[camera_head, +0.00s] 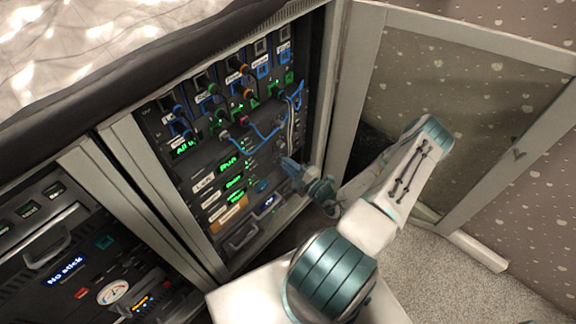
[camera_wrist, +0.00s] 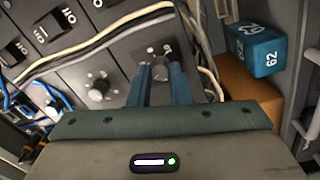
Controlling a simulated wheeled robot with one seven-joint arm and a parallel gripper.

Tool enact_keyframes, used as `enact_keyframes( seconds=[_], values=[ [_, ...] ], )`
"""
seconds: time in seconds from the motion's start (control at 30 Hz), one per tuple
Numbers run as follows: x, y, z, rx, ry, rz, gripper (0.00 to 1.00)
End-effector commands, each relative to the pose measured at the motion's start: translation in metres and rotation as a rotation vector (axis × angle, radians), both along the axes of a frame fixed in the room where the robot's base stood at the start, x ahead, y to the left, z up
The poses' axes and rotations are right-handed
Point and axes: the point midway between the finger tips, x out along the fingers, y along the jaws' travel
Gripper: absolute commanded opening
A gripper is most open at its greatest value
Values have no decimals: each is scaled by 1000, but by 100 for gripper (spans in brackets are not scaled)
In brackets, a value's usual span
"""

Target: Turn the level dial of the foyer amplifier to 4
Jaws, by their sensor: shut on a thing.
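My gripper (camera_wrist: 160,78) has its two blue fingers on either side of a round dial knob (camera_wrist: 160,71) on a dark rack panel. The fingers are closed on the knob, and its face shows between their tips. A plate with small markings surrounds it, but I cannot read the number it points to. In the head view my gripper (camera_head: 287,164) reaches the right side of the open rack, and the dial is hidden there. A second, similar knob (camera_wrist: 98,91) sits to the left in the wrist view, clear of the fingers. No foyer label is readable.
White and grey cables (camera_wrist: 100,38) run across the panel close to the fingers. Rocker switches (camera_wrist: 62,17) sit at upper left. In the head view an open cabinet door (camera_head: 450,110) stands right of the rack.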

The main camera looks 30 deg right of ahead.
Motion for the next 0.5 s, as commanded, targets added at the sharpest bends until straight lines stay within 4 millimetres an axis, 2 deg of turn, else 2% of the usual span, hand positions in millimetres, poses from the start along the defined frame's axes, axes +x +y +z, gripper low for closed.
enact_keyframes(
  seconds=[0.2,0.23,0.3,0.5],
  values=[
    [0,-1,-1,-1,1,-1,0],
    [0,-1,-1,-1,1,-1,27],
    [0,0,-1,-1,1,-1,40],
    [0,0,0,-1,0,-1,40]
  ],
)
